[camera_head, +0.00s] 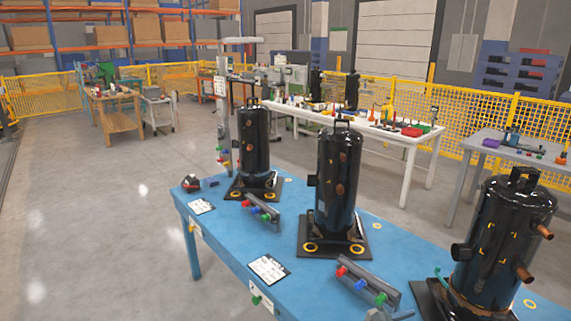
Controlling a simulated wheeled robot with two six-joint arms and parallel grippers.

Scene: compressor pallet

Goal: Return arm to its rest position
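Neither of my grippers can be made out in the head view. A small grey part (376,314) shows at the bottom edge by the table, too cut off to identify. Three black compressors stand upright on dark base plates on the blue table: a far one (254,140), a middle one (338,175) and a near one (500,245) with copper stubs, cut off at the lower right.
The blue table (225,228) bears racks with coloured plugs (262,210), (362,283) and white printed cards (268,269). A white table (385,133), a grey table (480,148) and a wooden bench (105,95) stand behind. Open floor (80,220) lies to the left.

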